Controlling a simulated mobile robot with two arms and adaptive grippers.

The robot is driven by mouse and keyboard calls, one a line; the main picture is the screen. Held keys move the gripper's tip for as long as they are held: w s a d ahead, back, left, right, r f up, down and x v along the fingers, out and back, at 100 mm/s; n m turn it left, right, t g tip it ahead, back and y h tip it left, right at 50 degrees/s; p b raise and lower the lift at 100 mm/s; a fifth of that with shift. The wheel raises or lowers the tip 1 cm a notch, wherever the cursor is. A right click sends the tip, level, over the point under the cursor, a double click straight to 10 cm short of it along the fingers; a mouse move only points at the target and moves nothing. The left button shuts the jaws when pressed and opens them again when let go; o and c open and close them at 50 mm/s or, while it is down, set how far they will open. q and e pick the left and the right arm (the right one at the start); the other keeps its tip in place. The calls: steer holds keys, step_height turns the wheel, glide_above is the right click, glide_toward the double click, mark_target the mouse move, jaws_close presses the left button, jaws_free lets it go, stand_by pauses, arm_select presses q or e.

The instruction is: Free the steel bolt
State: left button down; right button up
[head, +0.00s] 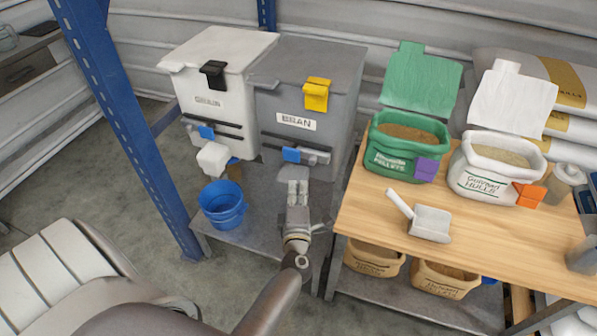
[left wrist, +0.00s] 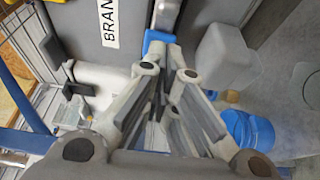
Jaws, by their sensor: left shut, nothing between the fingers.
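The grey hopper (head: 315,85) marked BRAN has a grey metal fitting (head: 317,157) low on its front, with a blue tab (head: 291,155) at its left end. The fitting looks like the steel bolt, but I cannot tell for sure. My left gripper (head: 298,188) is shut and empty just below and in front of the blue tab. In the left wrist view the closed fingers (left wrist: 166,22) overlap the blue tab (left wrist: 155,38) in the picture. I cannot tell whether they touch it. My right gripper is not in view.
A white hopper (head: 225,55) with a white spout (head: 213,158) stands left of the grey one. A blue bucket (head: 222,205) sits on the low shelf below. A wooden table (head: 375,215) at right holds tubs and a scoop (head: 430,223). A blue post (head: 125,125) stands at left.

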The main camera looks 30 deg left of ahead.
mark_target(309, 163)
arm_select(q)
steer(key=b+x, duration=0.1)
steer(key=x, duration=0.7)
steer(key=shift+w+b, duration=0.1)
steer(key=shift+b, duration=0.3)
steer(key=shift+x, duration=0.8)
steer(key=shift+w+d, duration=0.15)
steer(key=shift+d, duration=0.65)
steer(key=shift+w+d, duration=0.2)
steer(key=shift+d, duration=0.6)
